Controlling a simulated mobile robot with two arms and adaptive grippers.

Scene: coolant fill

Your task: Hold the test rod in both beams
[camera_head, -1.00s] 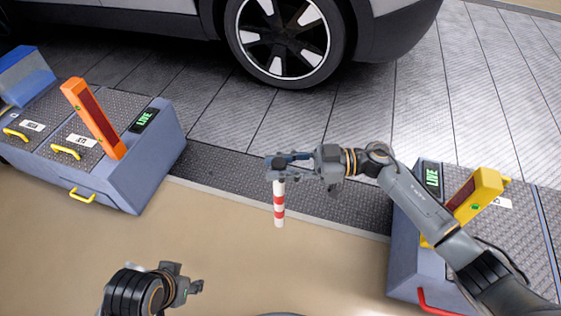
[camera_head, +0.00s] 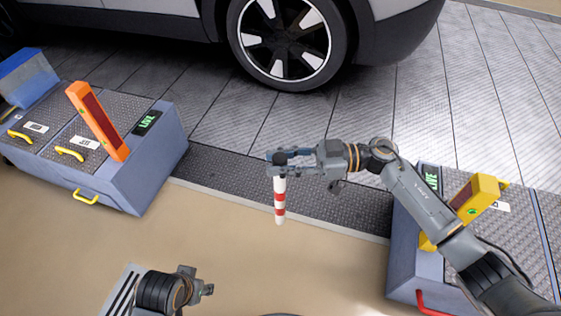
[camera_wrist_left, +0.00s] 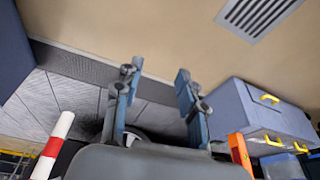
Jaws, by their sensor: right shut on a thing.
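The test rod (camera_head: 280,200), white with red bands, hangs nearly upright from my right gripper (camera_head: 277,163), which is shut on its dark top end. The rod hangs between an orange beam post (camera_head: 98,122) on the left cabinet and a yellow beam post (camera_head: 474,201) on the right cabinet, apart from both. The rod also shows at the lower left of the left wrist view (camera_wrist_left: 53,145). My left gripper (camera_wrist_left: 157,78) is open and empty; in the head view it is low at the left (camera_head: 205,285). Whether any beam meets the rod does not show.
The left cabinet (camera_head: 150,175) and right cabinet (camera_head: 412,265) carry small displays with green text. A car wheel (camera_head: 285,40) stands at the back. A floor grate (camera_head: 122,290) lies beside my left arm. The beige floor between the cabinets is clear.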

